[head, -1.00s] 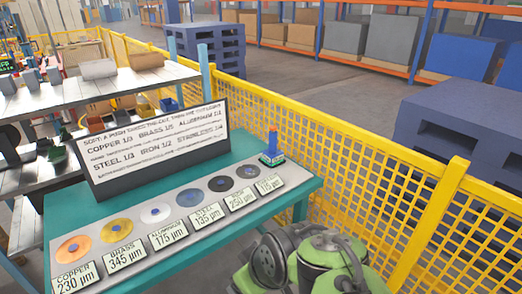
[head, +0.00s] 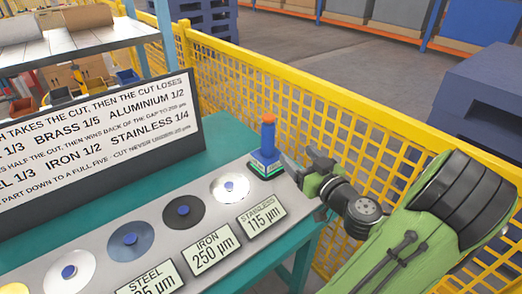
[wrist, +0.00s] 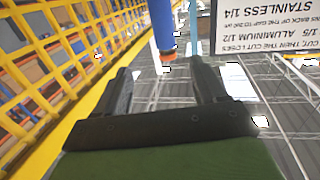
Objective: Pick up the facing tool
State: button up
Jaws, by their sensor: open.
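The facing tool (head: 267,147) is a blue upright piece with an orange top and a dark, green-edged base. In the head view it stands at the far right end of the grey strip on the teal bench. My gripper (head: 291,168) is just right of the tool, low and near its base, with its fingers toward it. In the wrist view, which looks inverted, the tool (wrist: 162,24) shows beyond the open fingertips (wrist: 160,72), roughly in line with the gap. Nothing is held. Whether a finger touches the tool is unclear.
A dark-framed sign (head: 95,150) stands behind the strip, left of the tool. Several discs, including the stainless one (head: 229,187), and label plates such as the stainless plate (head: 262,223) lie along the strip. A yellow mesh fence (head: 330,120) runs close behind the bench and arm.

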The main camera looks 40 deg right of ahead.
aim_at(271, 132)
jog(key=p+x, duration=0.2)
jog(key=x, duration=0.3)
jog(key=p+x, duration=0.2)
jog(key=x, duration=0.3)
jog(key=p+x, duration=0.2)
jog(key=x, duration=0.3)
jog(key=shift+w+a, duration=0.25)
jog(key=shift+a, duration=0.05)
grip_shut()
jog(key=shift+r, duration=0.2)
